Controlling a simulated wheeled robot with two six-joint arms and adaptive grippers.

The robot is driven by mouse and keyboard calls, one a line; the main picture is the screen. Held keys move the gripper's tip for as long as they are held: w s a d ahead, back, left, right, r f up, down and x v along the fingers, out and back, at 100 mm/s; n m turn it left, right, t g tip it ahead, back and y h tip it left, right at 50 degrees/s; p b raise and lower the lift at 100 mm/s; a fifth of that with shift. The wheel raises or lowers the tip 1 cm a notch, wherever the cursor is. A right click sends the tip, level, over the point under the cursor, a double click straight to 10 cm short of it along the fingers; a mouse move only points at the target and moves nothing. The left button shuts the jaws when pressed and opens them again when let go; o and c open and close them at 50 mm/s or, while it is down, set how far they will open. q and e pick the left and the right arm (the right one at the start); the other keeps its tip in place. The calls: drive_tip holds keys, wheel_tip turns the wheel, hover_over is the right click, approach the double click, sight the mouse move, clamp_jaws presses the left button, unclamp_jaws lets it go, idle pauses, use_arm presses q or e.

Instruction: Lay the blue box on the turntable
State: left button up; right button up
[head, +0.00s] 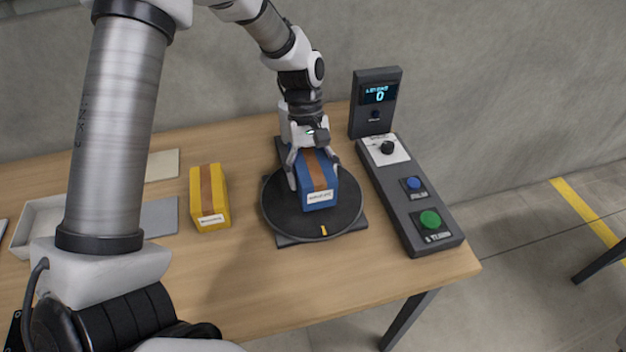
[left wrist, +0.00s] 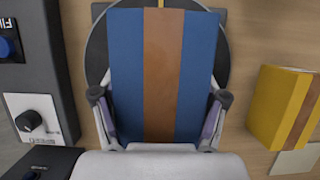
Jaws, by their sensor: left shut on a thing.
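The blue box (head: 318,187), with a brown band and a white label, is at the black round turntable (head: 290,222), over its middle. My left gripper (head: 314,168) is shut on the blue box, one finger on each side. In the left wrist view the blue box (left wrist: 195,75) fills the space between the fingers of my left gripper (left wrist: 160,112), with the turntable (left wrist: 98,58) behind it. I cannot tell whether the box touches the turntable. My right gripper is not in view.
A yellow box (head: 209,196) with a brown band lies left of the turntable. A control panel (head: 411,199) with a knob and buttons, and a display (head: 375,101) reading 0, stand to the right. A white tray (head: 38,222) is at the far left. Wooden table (head: 270,290) is clear in front.

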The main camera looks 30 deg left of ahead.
use_arm(q)
drive_tip(key=shift+w+a+f, duration=0.1)
drive_tip(key=shift+w, duration=0.1)
drive_tip(key=shift+f, duration=1.6)
drive_tip(key=o, duration=1.8)
drive_tip(key=shift+f, duration=0.1)
drive_tip(key=v, duration=1.2)
